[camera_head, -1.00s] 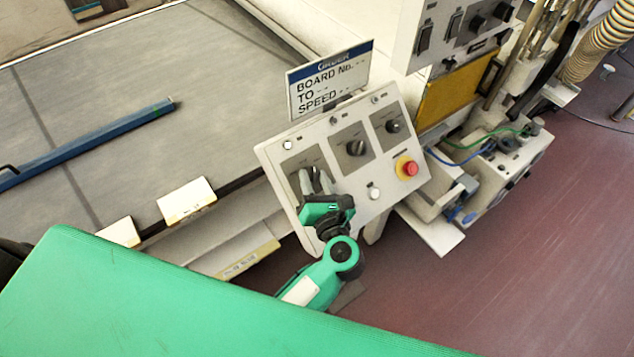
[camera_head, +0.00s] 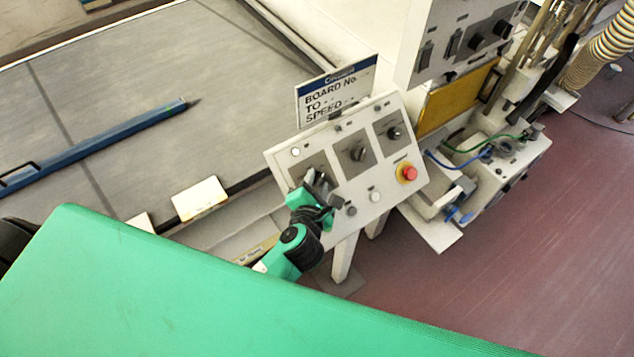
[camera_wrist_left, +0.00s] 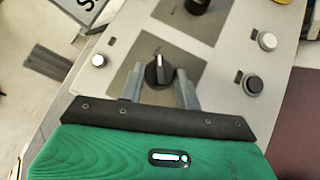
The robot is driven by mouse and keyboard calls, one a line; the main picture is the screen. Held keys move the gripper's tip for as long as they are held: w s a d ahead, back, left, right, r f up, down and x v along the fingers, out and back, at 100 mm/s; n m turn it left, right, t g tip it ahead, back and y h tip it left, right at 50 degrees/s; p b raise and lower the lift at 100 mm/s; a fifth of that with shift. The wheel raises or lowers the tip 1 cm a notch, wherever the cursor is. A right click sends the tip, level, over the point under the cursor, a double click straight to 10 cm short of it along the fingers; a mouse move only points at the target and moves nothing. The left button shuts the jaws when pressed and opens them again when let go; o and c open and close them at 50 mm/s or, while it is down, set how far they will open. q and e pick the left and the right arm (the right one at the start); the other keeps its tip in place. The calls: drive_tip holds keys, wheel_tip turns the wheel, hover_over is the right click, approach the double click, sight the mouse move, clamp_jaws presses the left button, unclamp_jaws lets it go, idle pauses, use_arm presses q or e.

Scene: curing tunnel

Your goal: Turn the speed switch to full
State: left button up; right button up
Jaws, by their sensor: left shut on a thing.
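The sloped control panel (camera_head: 330,225) carries three dark rotary knobs in a row. My left gripper (camera_head: 318,183) is at the left-most knob and mostly hides it in the head view. In the left wrist view, this black knob (camera_wrist_left: 158,73) sits between the two grey fingers of the left gripper (camera_wrist_left: 159,88), which is shut on it. Its pale pointer line points roughly up in that view. The middle knob (camera_head: 357,154) and right knob (camera_head: 393,132) are free. I cannot read which label belongs to the held knob. My right gripper is not in view.
A red stop button (camera_head: 409,173) and small round buttons sit on the panel's lower part. A conveyor belt (camera_head: 130,70) with a blue bar (camera_head: 100,142) lies to the left.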

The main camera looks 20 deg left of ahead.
use_arm(q)
drive_tip(key=shift+a, duration=0.1)
idle(0.4)
drive_tip(key=o, duration=1)
drive_tip(key=shift+w, duration=0.1)
drive_tip(key=shift+s, duration=0.4)
drive_tip(key=b+v, duration=0.5)
drive_tip(key=v, duration=0.8)
drive_tip(key=shift+r, duration=0.1)
